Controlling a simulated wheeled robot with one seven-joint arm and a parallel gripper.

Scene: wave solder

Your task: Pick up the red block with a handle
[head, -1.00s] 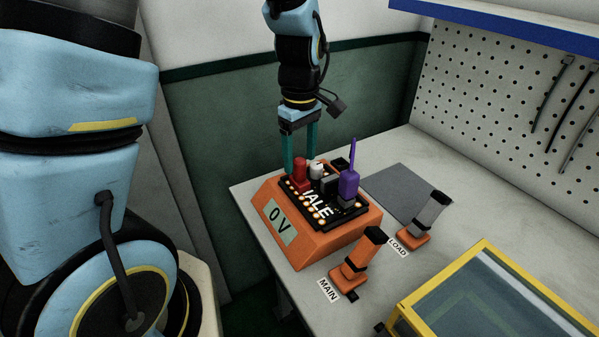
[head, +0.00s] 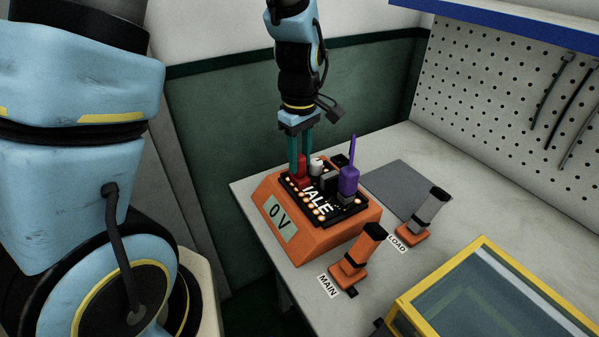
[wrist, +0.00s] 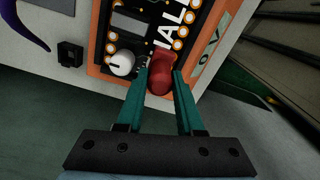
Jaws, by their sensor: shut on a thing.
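The red block with a handle (head: 301,170) stands upright on the black board on top of the orange box (head: 300,245), at the board's left corner. In the wrist view the red block (wrist: 160,76) sits between the two teal fingers. My gripper (head: 301,158) points down over it. In the wrist view my gripper (wrist: 161,80) is shut on the red block, with one finger on each side. The block appears still seated on the board. Its lower part is partly hidden by the fingers.
Close by on the board are a white knob (head: 317,166), a dark block (head: 328,184) and a purple part with a tall spike (head: 350,180). Two levers, MAIN (head: 358,255) and LOAD (head: 425,217), stand to the right. A yellow-framed case (head: 470,295) is at the front right.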

